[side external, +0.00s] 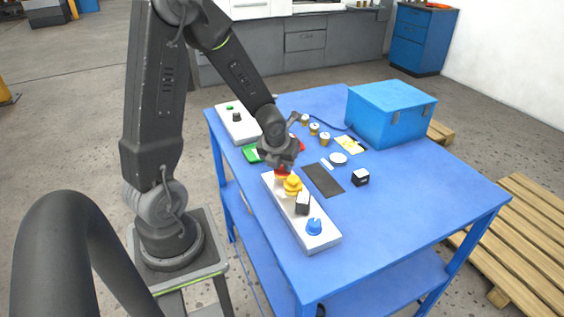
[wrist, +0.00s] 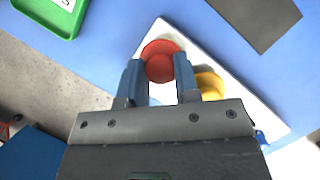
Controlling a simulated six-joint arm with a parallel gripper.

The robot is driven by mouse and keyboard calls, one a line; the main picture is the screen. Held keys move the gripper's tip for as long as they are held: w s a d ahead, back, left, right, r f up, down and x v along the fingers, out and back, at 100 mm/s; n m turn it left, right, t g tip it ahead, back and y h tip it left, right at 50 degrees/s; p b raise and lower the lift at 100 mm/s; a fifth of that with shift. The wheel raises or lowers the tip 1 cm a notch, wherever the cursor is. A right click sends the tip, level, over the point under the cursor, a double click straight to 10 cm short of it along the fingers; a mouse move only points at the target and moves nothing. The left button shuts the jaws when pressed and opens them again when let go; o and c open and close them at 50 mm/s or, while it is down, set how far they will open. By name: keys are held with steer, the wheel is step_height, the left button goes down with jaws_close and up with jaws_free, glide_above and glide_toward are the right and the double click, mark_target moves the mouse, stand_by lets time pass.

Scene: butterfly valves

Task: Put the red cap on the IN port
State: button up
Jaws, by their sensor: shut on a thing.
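The red cap (wrist: 160,58) is between the fingertips of my gripper (wrist: 159,78) in the wrist view. The gripper is shut on it, over the far end of the white valve board (side external: 325,237). In the side view the red cap (side external: 281,172) shows just below my gripper (side external: 279,165). A yellow part (side external: 293,186) stands on the board beside it and also shows in the wrist view (wrist: 209,86). The IN port's label is not readable, and whatever is under the cap is hidden. I cannot tell whether the cap touches the board.
The board also carries a black-and-white block (side external: 302,203) and a blue part (side external: 314,227). A green tray (side external: 250,154), a dark mat (side external: 323,181), a small black block (side external: 360,177), several brass fittings and a blue box (side external: 390,112) are on the blue table (side external: 420,190).

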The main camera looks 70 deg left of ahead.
steer(key=o, duration=1.4)
steer(key=shift+o, duration=0.2)
steer(key=shift+r, duration=0.1)
steer(key=shift+r, duration=2.4)
jaws_close()
steer(key=shift+f, duration=0.2)
